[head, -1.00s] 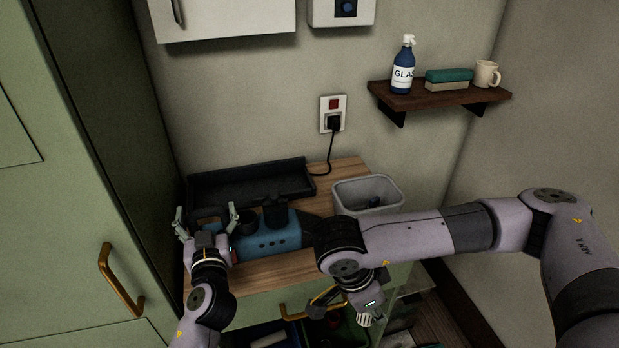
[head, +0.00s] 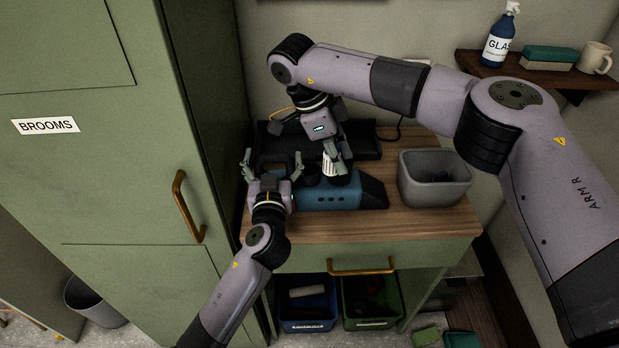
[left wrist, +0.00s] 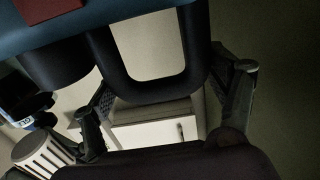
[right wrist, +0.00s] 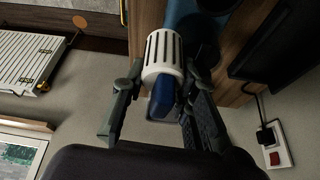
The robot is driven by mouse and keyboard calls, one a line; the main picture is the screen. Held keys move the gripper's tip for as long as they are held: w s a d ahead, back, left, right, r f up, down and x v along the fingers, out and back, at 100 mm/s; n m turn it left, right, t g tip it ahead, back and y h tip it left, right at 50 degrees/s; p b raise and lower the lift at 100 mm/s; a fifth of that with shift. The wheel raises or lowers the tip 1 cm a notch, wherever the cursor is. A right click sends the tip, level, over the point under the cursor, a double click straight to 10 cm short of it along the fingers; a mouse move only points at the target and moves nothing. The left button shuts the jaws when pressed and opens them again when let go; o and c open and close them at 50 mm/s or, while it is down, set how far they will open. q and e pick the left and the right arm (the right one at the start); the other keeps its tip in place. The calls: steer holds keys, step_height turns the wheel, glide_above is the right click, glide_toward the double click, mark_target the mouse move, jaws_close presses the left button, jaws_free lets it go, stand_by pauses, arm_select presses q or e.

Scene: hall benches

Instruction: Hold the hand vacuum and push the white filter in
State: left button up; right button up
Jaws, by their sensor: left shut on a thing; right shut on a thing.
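The hand vacuum (head: 345,197) lies on the wooden counter, with a blue body and dark round openings on top. My left gripper (head: 272,164) is shut on its black loop handle, which fills the left wrist view (left wrist: 150,88). My right gripper (head: 337,158) is shut on the white slotted filter (head: 328,166), held over the vacuum's right-hand opening (head: 341,179). In the right wrist view the filter (right wrist: 163,52) sits between the fingers, its slotted end toward the vacuum. I cannot tell whether its end is inside the opening.
A grey bin (head: 435,190) stands on the counter (head: 400,222) to the right. A black tray (head: 360,142) lies behind the vacuum. The tall green cabinet (head: 120,160) borders the left side. A shelf (head: 520,66) holds a spray bottle, sponge and mug.

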mark_target(319, 172)
steer(key=shift+w+a+r, duration=0.55)
steer(key=shift+w+r, duration=0.25)
steer(key=w+a+r+n, duration=0.1)
steer(key=w+a+r, duration=0.1)
steer(key=w+a, duration=0.1)
step_height(319, 172, down, 9)
steer(key=shift+a+r, duration=0.15)
steer(key=shift+r, duration=0.05)
arm_select(q)
steer(key=shift+s+r, duration=0.25)
arm_select(e)
steer(key=shift+s+f, duration=0.25)
steer(key=shift+f, duration=0.1)
steer(key=o, duration=1)
steer(key=shift+f, duration=0.1)
steer(key=shift+c, duration=0.2)
arm_select(q)
steer(key=shift+w+d, duration=0.1)
steer(key=shift+w, duration=0.05)
arm_select(e)
steer(key=shift+o, duration=0.3)
